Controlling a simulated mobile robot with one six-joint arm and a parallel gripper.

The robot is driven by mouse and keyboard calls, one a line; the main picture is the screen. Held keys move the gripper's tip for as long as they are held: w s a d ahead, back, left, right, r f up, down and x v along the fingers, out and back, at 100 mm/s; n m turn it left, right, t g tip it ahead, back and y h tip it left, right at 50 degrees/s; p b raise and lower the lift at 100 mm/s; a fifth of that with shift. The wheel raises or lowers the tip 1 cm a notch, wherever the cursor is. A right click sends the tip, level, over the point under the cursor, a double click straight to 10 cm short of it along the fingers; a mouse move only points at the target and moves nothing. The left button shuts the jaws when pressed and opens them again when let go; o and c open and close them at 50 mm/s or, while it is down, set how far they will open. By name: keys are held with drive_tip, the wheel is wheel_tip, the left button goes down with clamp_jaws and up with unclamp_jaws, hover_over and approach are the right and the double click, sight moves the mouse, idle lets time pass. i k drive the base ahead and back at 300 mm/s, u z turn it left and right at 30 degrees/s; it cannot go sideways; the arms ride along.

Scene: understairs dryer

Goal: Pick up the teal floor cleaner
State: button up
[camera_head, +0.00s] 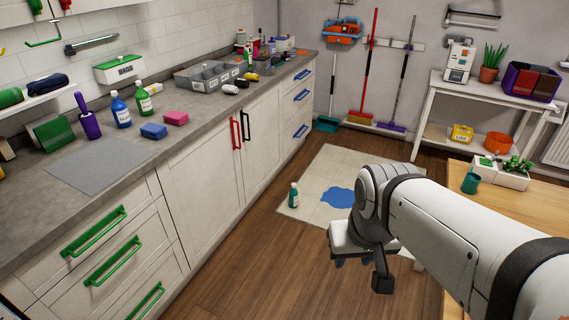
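A small teal bottle (293,196) with a white cap and a pale label stands upright at the left edge of the pale floor mat, near the cabinet fronts. It looks like the teal floor cleaner, but its label is too small to read. My gripper (354,263) hangs to the right of the bottle and nearer to me, pointing down and apart from it. Its dark fingers show only in part below the white wrist, and their gap is not clear. I see nothing held in it.
A blue puddle shape (338,197) lies on the mat (350,163). The counter (200,108) with bottles and sponges runs along the left. A wooden table (490,212) stands at the right. The wood floor (262,265) before the bottle is clear.

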sight(293, 201)
drive_tip(key=u, duration=0.5)
drive_tip(key=i, duration=2.3)
drive_tip(key=z, duration=0.95)
drive_tip(key=i, duration=0.6)
drive_tip(key=z, duration=0.5)
